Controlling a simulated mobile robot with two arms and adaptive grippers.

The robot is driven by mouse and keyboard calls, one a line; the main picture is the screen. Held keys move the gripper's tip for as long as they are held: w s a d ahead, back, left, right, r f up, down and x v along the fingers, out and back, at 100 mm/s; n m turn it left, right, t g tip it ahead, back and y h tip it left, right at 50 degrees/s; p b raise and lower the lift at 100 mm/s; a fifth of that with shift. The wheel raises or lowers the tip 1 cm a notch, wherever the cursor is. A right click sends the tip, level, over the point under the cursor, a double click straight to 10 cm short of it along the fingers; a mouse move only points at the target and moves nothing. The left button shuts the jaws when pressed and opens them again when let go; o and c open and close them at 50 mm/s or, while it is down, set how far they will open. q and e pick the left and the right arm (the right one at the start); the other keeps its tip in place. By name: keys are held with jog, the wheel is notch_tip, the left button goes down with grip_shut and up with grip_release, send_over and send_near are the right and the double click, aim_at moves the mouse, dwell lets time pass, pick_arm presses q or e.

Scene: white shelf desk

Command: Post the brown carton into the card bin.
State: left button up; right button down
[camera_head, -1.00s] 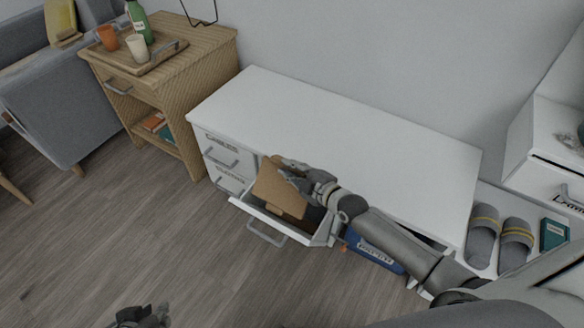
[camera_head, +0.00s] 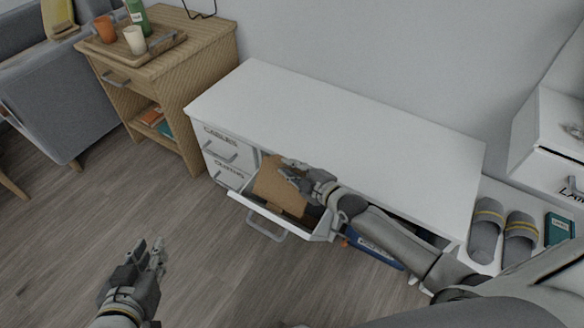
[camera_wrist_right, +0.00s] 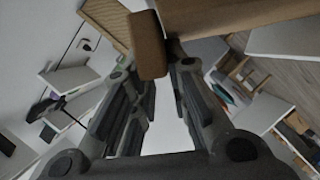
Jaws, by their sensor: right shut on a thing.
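The brown carton (camera_head: 274,190) is at the open lower drawer (camera_head: 262,212) of the white desk, tilted, its lower part within the drawer's outline. My right gripper (camera_head: 288,173) is shut on the carton's upper right side. Brown board also fills the top of the right wrist view (camera_wrist_right: 148,45), between and beyond the fingertips (camera_wrist_right: 160,78). I cannot tell if the carton touches the drawer floor. A blue box (camera_head: 374,250) with a white label, unreadable here, sits under the desk, partly behind my right arm. My left gripper (camera_head: 150,246) is open and empty above the floor.
The white desk top (camera_head: 340,125) is bare. A wooden cabinet (camera_head: 190,60) at the left carries a tray with cups and a green bottle. Grey slippers (camera_head: 502,235) and a teal book (camera_head: 558,229) lie at the right. The wooden floor at the left is clear.

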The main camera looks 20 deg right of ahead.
pick_arm(q)
jog(key=shift+w+d+r, duration=0.1)
jog(key=shift+w+r, duration=0.1)
jog(key=shift+r, duration=0.1)
pick_arm(e)
jog(key=c, duration=1.3)
grip_release()
jog(key=v, duration=1.2)
